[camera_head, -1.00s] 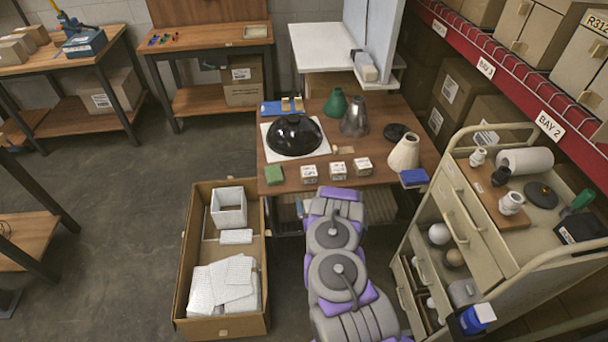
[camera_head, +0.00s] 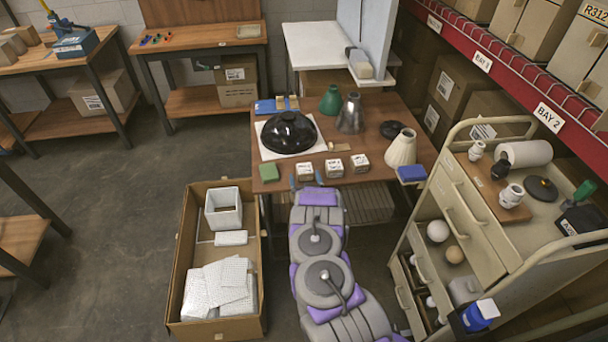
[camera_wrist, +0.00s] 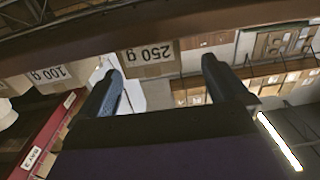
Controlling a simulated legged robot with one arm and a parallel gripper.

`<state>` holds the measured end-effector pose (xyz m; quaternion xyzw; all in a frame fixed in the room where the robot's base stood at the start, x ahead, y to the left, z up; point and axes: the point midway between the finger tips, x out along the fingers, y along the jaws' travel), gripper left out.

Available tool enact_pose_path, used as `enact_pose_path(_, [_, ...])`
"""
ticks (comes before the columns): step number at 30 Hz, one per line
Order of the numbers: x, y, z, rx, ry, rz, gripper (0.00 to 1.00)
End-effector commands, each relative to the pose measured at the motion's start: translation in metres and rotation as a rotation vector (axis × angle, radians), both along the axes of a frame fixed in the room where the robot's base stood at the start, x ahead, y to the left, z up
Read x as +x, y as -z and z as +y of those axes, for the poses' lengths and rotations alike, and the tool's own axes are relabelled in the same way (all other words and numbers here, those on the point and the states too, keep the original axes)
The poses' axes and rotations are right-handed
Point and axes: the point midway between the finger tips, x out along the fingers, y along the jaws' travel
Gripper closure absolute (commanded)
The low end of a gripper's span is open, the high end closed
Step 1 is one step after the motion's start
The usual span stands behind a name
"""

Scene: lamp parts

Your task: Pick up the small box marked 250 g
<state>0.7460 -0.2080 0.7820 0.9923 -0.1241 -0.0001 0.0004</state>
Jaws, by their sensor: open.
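Three small pale boxes stand in a row near the front edge of the wooden table. The 250 g box is the left one (camera_head: 304,171); its marking shows upside down in the wrist view (camera_wrist: 150,55), between my fingers and beyond their tips. My gripper (camera_wrist: 160,72) is open and empty. In the head view my gripper (camera_head: 305,182) is at the table's front edge, one blue finger on each side of that box's front. I cannot tell if the fingers reach past its front face. The 100 g box (camera_wrist: 45,76) stands beside it, the middle box (camera_head: 334,168) in the head view.
The third box (camera_head: 360,161) is further right. A green block (camera_head: 268,172) lies close on the left. A black dome (camera_head: 290,132) is behind, and a cream cone shade (camera_head: 402,148) and blue block (camera_head: 411,173) are right. A cart (camera_head: 470,220) stands right, an open carton (camera_head: 173,285) left.

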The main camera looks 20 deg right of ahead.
Motion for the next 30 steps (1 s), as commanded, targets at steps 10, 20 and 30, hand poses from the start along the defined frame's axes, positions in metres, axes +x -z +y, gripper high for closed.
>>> enact_pose_path(10, [0.02,0.0,-0.01,-0.002,0.0,-0.003,0.0])
enact_pose_path(20, [0.049,0.0,-0.02,-0.001,0.001,0.0,0.0])
enact_pose_path(30, [0.049,-0.001,-0.02,0.0,0.001,0.001,0.11])
